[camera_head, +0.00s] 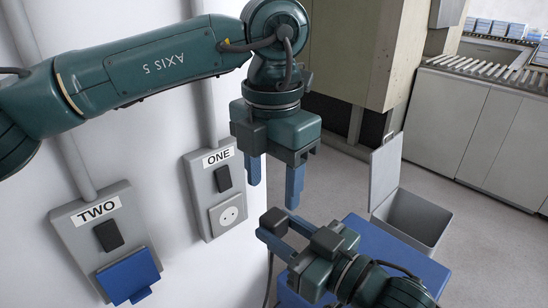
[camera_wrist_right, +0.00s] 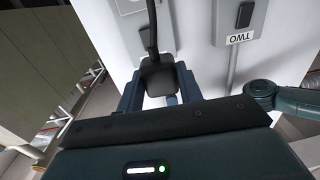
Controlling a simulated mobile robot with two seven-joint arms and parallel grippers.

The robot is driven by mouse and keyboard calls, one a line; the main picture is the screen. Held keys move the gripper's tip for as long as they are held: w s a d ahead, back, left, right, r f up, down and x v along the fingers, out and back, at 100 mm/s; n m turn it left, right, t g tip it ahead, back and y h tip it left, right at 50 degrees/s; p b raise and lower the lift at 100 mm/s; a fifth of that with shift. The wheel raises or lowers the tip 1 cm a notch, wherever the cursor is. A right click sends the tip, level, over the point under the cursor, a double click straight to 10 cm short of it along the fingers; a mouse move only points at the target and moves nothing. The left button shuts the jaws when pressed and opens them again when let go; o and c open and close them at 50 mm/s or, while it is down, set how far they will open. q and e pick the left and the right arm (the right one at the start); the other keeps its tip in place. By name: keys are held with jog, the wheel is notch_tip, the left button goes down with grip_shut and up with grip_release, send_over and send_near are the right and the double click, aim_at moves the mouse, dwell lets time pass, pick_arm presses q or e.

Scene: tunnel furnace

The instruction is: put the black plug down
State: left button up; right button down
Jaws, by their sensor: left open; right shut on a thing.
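The black plug (camera_wrist_right: 158,80) is between the blue fingers of my right gripper (camera_wrist_right: 160,98) in the right wrist view, with its dark cable running up the picture. In the head view my right gripper (camera_head: 273,232) is shut on the plug (camera_head: 273,219), which is mostly hidden by the fingers. It is held clear of the wall, right of the ONE box. The cable (camera_head: 268,277) hangs below it. My left gripper (camera_head: 274,178) is open and empty, fingers pointing down, above the right one.
The ONE box (camera_head: 195,190) has a switch and a bare white socket (camera_head: 228,213). The TWO box (camera_head: 75,222) has a blue cover (camera_head: 128,275). A blue surface (camera_head: 400,250) is behind my right arm, beside a grey bin (camera_head: 420,215) with its lid raised. Grey floor lies beyond.

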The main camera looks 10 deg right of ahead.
aim_at(273, 217)
pick_arm(q)
notch_tip(273, 217, down, 8)
jog(key=shift+f, duration=0.2)
jog(key=shift+c, duration=0.4)
jog(key=c, duration=0.9)
jog(key=shift+c, duration=0.5)
pick_arm(e)
jog(key=c, duration=0.9)
grip_release()
jog(key=shift+o, duration=0.2)
